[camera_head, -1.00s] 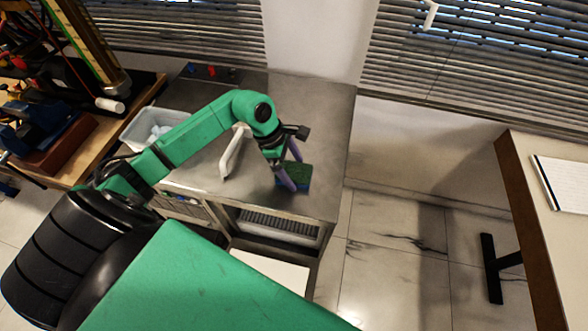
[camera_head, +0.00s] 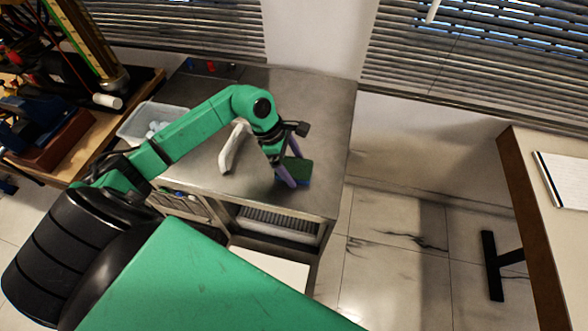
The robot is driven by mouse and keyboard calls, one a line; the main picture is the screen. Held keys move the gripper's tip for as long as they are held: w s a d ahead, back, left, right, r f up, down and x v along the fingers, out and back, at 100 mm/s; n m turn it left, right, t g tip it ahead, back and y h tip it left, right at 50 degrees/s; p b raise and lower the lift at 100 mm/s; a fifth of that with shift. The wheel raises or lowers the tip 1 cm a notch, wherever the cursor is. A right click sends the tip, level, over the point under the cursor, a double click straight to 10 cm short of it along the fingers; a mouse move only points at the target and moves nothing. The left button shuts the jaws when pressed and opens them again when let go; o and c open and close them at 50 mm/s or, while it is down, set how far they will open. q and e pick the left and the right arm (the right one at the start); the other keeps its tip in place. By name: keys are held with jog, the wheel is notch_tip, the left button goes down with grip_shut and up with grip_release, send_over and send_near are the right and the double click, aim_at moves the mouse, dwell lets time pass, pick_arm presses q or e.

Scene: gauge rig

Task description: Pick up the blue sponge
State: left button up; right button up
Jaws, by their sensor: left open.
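The blue sponge (camera_head: 298,171) lies on the metal table (camera_head: 325,120) near its front right corner. Its top is dark green and a blue side shows below. My left gripper (camera_head: 291,173) points down at the sponge with its purple fingers open. One finger is in front of the sponge's left part, and the other is close to its top or far side. I cannot tell whether the fingers touch it. My right gripper is not in view.
A clear bin (camera_head: 146,124) sits at the table's left side. A wooden bench with tools (camera_head: 60,150) is at the far left. Another table (camera_head: 555,190) stands at the right, across open floor.

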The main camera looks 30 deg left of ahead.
pick_arm(q)
jog(key=shift+c, duration=0.3)
jog(key=c, duration=1.1)
